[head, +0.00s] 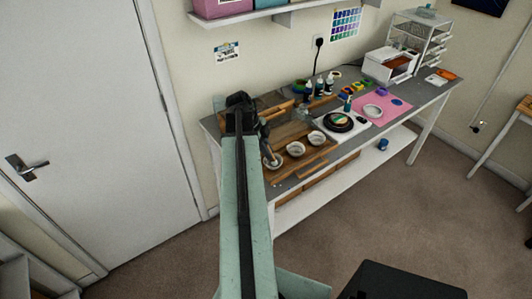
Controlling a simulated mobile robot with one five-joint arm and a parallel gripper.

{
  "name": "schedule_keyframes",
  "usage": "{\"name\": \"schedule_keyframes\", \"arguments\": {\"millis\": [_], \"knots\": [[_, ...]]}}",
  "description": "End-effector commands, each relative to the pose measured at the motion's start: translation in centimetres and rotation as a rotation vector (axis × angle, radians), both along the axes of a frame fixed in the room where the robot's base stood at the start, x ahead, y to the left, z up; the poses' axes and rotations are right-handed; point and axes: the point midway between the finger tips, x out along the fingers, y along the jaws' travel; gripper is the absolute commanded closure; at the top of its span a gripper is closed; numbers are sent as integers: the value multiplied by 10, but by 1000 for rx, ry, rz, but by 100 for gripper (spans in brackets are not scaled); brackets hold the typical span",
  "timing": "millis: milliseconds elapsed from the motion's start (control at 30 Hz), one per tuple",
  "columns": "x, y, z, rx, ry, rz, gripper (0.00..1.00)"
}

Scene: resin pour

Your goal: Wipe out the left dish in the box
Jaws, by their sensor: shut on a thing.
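A shallow wooden box (313,160) on the grey workbench holds three small white round dishes in a slanting row: the left dish (271,164), the middle dish (295,149) and the right dish (316,137). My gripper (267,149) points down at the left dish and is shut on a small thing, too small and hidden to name. Its lower end appears to be at or just above the inside of the left dish; I cannot tell if it touches. My arm hides the box's left part.
Small bottles (319,88) stand behind the box. A white plate with a black round thing (338,122) and a pink mat (394,111) lie to the right.

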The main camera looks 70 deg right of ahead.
Motion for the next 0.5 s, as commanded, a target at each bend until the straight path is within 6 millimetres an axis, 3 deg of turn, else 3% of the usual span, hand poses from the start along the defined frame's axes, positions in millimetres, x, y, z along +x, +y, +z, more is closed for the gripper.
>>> {"name": "schedule_keyframes", "arguments": {"millis": [500], "knots": [[12,0,0,0,0,0,100]]}}
